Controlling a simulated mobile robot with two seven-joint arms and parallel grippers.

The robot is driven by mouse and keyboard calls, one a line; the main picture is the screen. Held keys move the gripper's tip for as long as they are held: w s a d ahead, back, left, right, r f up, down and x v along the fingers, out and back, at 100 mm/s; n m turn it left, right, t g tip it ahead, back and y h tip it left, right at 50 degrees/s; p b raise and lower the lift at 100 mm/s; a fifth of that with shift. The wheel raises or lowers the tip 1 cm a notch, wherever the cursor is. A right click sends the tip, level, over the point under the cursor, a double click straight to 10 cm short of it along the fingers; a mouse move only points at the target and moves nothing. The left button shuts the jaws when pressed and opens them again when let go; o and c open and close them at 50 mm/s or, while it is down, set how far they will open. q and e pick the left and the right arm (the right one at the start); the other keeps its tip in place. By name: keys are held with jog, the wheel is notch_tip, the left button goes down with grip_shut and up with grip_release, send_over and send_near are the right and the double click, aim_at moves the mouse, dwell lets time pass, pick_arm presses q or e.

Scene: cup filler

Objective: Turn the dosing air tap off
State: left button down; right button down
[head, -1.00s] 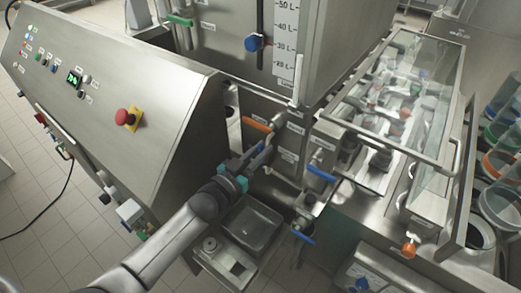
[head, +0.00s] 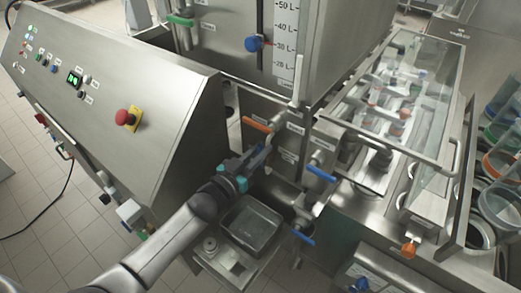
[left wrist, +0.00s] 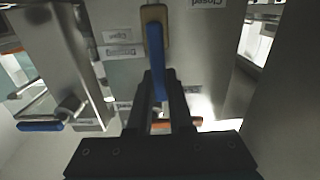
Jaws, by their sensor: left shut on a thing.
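The dosing air tap, a blue lever (left wrist: 155,55) on a tan mount, shows in the left wrist view on a steel panel with upside-down labels reading Open, Closed and Dosing. The lever points down the picture, toward my gripper. My left gripper (left wrist: 160,90) is shut on its free end, with one dark finger on each side. In the head view my left gripper (head: 262,154) reaches to the machine's middle, just below an orange lever (head: 257,124). There the fingers and arm largely hide the held lever. My right gripper is not in view.
Blue levers (head: 321,173) and (head: 303,237) stick out to the right of my gripper. A steel tray (head: 275,222) lies below. A control panel with a red emergency button (head: 122,117) stands left, and a glass-covered conveyor (head: 430,75) right.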

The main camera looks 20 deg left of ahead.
pick_arm(q)
jog(key=shift+w+a+n, duration=0.2)
jog(key=shift+a+n, duration=0.35)
jog(key=shift+n, duration=0.65)
jog(key=shift+w+a+f+n, duration=0.2)
jog(key=shift+a+n, duration=0.2)
jog(key=shift+n, duration=0.5)
jog(key=n, duration=0.1)
jog(key=a+f+n, duration=0.1)
jog(key=n, duration=0.1)
jog(key=shift+w+a+n+b, duration=0.2)
jog(key=shift+n+b, duration=0.1)
jog(key=shift+b, duration=0.05)
jog(key=shift+w+a+f+n+b, duration=0.1)
jog(key=shift+a+f+n+b, duration=0.3)
jog(key=shift+n, duration=0.5)
jog(key=n+b, duration=0.1)
jog(key=f+n, duration=0.1)
jog(key=n+b, duration=0.1)
jog(key=shift+w+a+f+n+b, duration=0.15)
jog(key=shift+a+f+n+b, duration=0.25)
jog(key=shift+f+n+b, duration=0.4)
jog(key=shift+n+b, duration=0.5)
jog(key=shift+a+f+n+b, duration=0.1)
jog(key=shift+f+n+b, duration=0.45)
jog(key=shift+n, duration=0.75)
jog(key=shift+r, duration=0.1)
jog(key=c, duration=0.8)
grip_release()
